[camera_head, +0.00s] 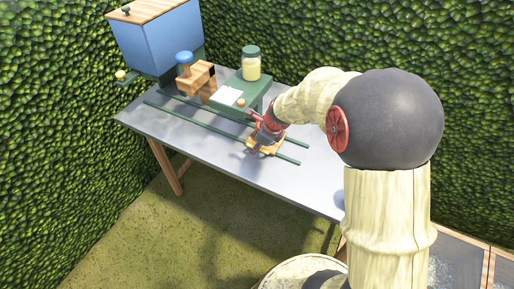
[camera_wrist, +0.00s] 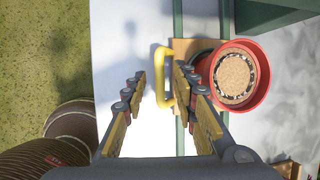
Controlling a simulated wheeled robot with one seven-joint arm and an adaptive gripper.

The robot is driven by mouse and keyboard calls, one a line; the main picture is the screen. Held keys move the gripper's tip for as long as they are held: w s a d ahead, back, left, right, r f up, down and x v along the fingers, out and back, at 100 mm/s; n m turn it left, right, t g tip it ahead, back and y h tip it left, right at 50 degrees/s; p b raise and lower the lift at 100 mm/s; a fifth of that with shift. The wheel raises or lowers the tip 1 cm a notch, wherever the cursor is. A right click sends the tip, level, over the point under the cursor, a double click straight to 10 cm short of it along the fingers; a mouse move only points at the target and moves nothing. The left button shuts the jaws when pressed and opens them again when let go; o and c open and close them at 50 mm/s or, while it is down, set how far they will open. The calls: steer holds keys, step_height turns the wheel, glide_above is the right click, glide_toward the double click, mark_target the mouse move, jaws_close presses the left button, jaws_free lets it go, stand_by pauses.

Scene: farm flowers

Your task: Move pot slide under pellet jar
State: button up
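The pot slide is a small wooden plate (camera_head: 263,148) on dark green rails, near their right end in the head view. In the wrist view the plate (camera_wrist: 182,46) carries a red pot (camera_wrist: 265,92) with a brown granular top, and a yellow handle (camera_wrist: 159,66) on its left side. My gripper (camera_wrist: 160,82) is open, its fingers on either side of the handle with gaps showing; whether they are level with it in depth I cannot tell. The pellet jar (camera_head: 251,64), with a green lid and pale contents, stands on a green stand. My wrist partly hides the slide in the head view.
The rails (camera_head: 203,124) run left along the grey table (camera_head: 190,135). A wooden block (camera_head: 198,78) and blue knob (camera_head: 184,58) stand behind them, with a blue bin (camera_head: 157,40) further back. Green hedges enclose the table; the table front is clear.

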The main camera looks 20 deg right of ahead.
steer(key=shift+w+f, duration=0.15)
steer(key=shift+f, duration=0.1)
steer(key=shift+c, duration=0.9)
jaws_close()
